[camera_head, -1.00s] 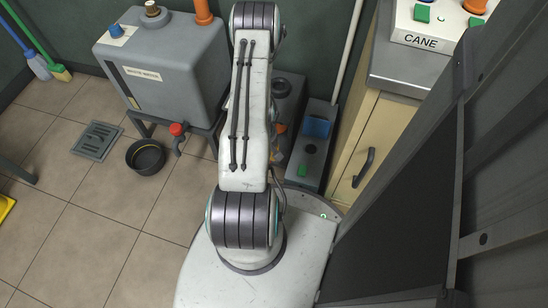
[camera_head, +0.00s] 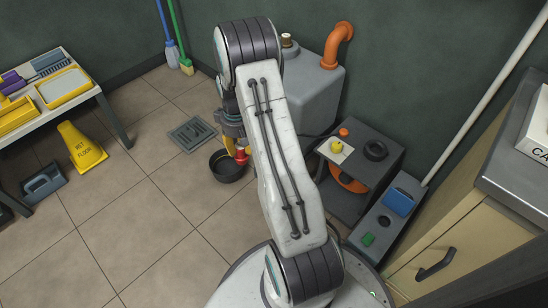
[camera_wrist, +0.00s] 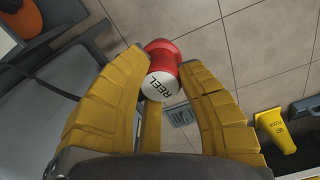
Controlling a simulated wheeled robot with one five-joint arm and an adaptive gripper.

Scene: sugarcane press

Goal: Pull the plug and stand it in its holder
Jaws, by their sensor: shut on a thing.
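The plug (camera_wrist: 162,72) is a red and white piece with REEL printed on its white end. In the wrist view it sits between the yellow fingers of my gripper (camera_wrist: 163,68), which are shut on it. Its lower part is hidden. In the head view my gripper (camera_head: 234,145) is beside the upper arm link, above the floor near the black bowl (camera_head: 222,168), with red showing at its tip. A grey box (camera_head: 372,224) with a blue piece (camera_head: 398,202), a green piece (camera_head: 368,239) and a dark round spot stands at right; I cannot tell whether it is the holder.
A grey tank (camera_head: 312,92) stands behind my arm. A dark stand (camera_head: 352,185) holds a yellow item and a black ring, with an orange round part below. A cabinet (camera_head: 460,250) is at right. A yellow floor sign (camera_head: 82,150) and table (camera_head: 100,92) are at left. Mid-floor is clear.

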